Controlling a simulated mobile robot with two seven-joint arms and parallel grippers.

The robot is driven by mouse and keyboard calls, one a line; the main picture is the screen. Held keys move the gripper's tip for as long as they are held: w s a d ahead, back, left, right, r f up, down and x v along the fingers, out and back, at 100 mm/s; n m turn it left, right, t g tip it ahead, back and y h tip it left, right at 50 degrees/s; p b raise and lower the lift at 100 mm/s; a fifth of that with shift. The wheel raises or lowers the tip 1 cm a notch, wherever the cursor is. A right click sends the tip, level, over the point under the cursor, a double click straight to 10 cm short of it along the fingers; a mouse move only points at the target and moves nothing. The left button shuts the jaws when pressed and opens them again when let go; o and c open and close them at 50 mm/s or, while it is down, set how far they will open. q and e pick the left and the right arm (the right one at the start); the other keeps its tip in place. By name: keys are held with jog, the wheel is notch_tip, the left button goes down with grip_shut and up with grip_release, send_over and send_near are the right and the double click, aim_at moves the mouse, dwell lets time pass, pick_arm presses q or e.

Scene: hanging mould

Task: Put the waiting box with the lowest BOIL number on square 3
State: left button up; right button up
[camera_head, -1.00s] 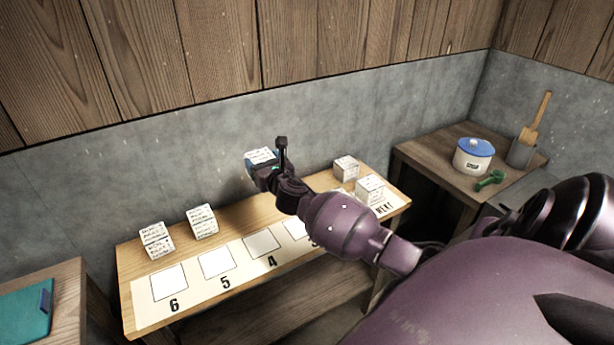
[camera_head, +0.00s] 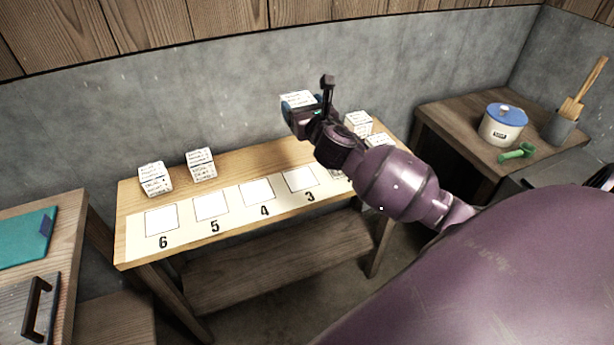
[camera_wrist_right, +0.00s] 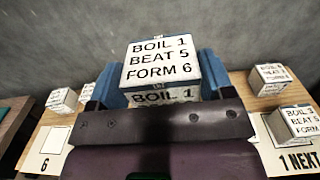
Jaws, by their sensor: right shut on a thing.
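My right gripper (camera_head: 308,103) is shut on a white box (camera_head: 298,97), held in the air above the back of the bench. In the right wrist view the held box (camera_wrist_right: 160,62) reads BOIL 1, BEAT 5, FORM 6, between blue fingers. Square 3 (camera_head: 300,179) is bare on the white strip. Two boxes stand at the back left, one (camera_head: 155,179) behind square 6 and one (camera_head: 200,164) behind square 5. Another box (camera_head: 358,123) stands at the back right. A box (camera_wrist_right: 295,122) by the "1 NEXT" mark shows BEAT 5. My left gripper is out of view.
Squares 4 (camera_head: 257,191), 5 (camera_head: 211,206) and 6 (camera_head: 161,220) are bare. My right arm partly covers the strip's right end. A side table (camera_head: 450,115) at right holds a blue-lidded pot (camera_head: 502,125) and a green tool (camera_head: 517,152). A grey wall rises behind the bench.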

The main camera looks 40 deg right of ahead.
notch_tip(320, 180, down, 20)
jog(key=b, duration=0.7)
jog(key=shift+w+f, duration=0.1)
jog(key=shift+f, duration=0.1)
jog(key=shift+r, duration=0.2)
jog(key=shift+f+b, duration=0.25)
jog(key=shift+b, duration=0.05)
jog(key=o, duration=1)
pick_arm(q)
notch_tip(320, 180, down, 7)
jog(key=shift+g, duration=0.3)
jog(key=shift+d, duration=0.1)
